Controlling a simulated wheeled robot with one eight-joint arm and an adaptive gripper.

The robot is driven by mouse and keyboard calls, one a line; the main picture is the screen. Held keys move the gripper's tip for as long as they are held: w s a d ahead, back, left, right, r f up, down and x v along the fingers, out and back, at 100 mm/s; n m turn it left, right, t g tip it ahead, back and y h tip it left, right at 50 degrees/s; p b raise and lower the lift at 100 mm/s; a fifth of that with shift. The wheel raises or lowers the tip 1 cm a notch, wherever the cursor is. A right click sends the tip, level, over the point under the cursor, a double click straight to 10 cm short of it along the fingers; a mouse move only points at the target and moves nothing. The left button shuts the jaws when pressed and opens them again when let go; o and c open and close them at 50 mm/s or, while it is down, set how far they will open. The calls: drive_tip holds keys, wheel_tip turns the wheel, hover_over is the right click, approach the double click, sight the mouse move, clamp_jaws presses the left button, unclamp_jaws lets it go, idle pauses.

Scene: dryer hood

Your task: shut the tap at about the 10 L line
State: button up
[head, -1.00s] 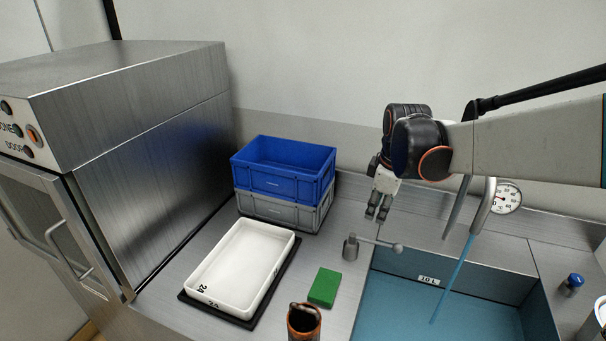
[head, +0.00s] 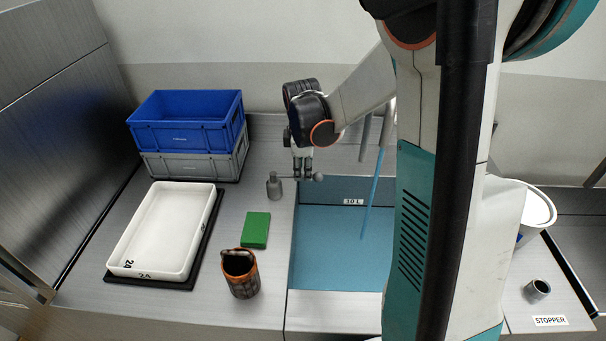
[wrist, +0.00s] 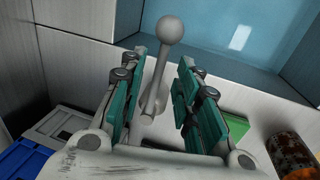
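The tap lever is a grey rod with a ball end (head: 318,177) on a short round post (head: 274,187), left of the basin's back corner. My gripper (head: 302,172) points down over the rod. In the wrist view its fingers (wrist: 163,88) stand apart on both sides of the lever rod (wrist: 154,98), with the ball (wrist: 169,30) beyond the tips. A blue water stream (head: 373,190) runs from the spout into the basin. The water surface (head: 335,240) lies close to the lower edge of the 10 L label (head: 354,202) on the back wall.
Left of the basin are a green block (head: 255,230), a brown-orange cup (head: 240,274), a white tray (head: 128,232) on a dark mat and a blue crate (head: 185,138) on a grey one (head: 190,165). My arm hides the basin's right part. A STOPPER label (head: 550,321) lies at right.

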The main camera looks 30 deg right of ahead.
drive_tip(key=shift+w+d+f, duration=0.1)
drive_tip(key=shift+f, duration=0.7)
drive_tip(key=shift+c, duration=0.2)
clamp_jaws()
